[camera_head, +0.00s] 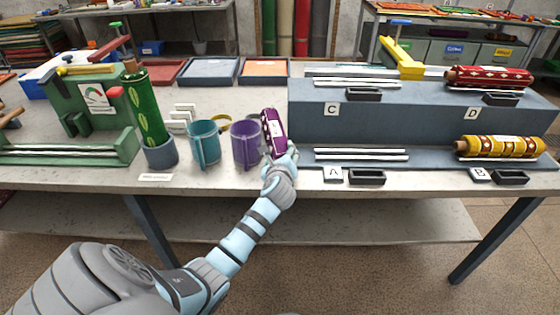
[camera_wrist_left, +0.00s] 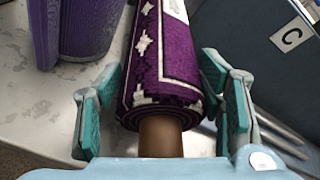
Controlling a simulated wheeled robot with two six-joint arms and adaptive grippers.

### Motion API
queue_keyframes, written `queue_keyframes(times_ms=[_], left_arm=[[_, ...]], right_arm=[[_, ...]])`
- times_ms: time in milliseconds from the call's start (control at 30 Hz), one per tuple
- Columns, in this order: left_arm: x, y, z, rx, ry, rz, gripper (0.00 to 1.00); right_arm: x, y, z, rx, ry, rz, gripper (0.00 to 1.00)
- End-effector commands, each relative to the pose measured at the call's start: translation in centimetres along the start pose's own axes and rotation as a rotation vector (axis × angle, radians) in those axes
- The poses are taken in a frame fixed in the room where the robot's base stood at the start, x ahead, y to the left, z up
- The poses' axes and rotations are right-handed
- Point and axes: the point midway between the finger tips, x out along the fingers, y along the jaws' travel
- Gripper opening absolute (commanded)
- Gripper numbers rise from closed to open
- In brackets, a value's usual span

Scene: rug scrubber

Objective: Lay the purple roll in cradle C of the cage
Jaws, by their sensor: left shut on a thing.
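The purple roll (camera_head: 272,130) has white patterning and is tilted upright in my left gripper (camera_head: 278,158), just right of the purple cup. In the left wrist view the purple roll (camera_wrist_left: 165,65) lies between the two teal finger pads of my left gripper (camera_wrist_left: 160,105), its brown core end toward the camera. Cradle C (camera_head: 355,84) is the pair of pale rails on the upper left step of the grey cage, above the C label (camera_head: 333,109). It holds no roll. The C label also shows in the left wrist view (camera_wrist_left: 291,37). My right gripper is out of view.
A purple cup (camera_head: 246,146) and a teal cup (camera_head: 205,146) stand left of the roll. A green roll (camera_head: 144,112) stands in a blue-grey cup. A red roll (camera_head: 490,76) lies in cradle D, a yellow roll (camera_head: 500,147) in cradle B. Cradle A (camera_head: 360,154) is empty.

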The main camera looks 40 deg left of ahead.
Motion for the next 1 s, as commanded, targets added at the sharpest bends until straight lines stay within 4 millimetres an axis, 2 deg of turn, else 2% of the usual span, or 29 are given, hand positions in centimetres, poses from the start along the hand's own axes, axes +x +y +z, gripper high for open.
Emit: queue_keyframes(times_ms=[133,167,267,667,767,1000], left_arm=[[0.0,0.0,0.0,-0.003,0.002,0.001,0.12],[0.0,0.1,-0.1,-0.003,0.005,0.004,0.65],[0.0,0.0,-0.1,-0.003,0.005,0.003,0.81],[-0.5,-0.1,0.0,-0.003,0.004,0.001,0.81],[-1.8,-0.1,0.0,-0.003,0.006,0.001,0.81],[-7.8,-0.2,0.2,-0.005,0.006,0.001,0.81]], right_arm=[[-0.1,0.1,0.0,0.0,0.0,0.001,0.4],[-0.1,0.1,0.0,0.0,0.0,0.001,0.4],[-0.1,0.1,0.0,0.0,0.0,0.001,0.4],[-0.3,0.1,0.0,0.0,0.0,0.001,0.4],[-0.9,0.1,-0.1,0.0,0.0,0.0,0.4],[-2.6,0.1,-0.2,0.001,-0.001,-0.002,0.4]])
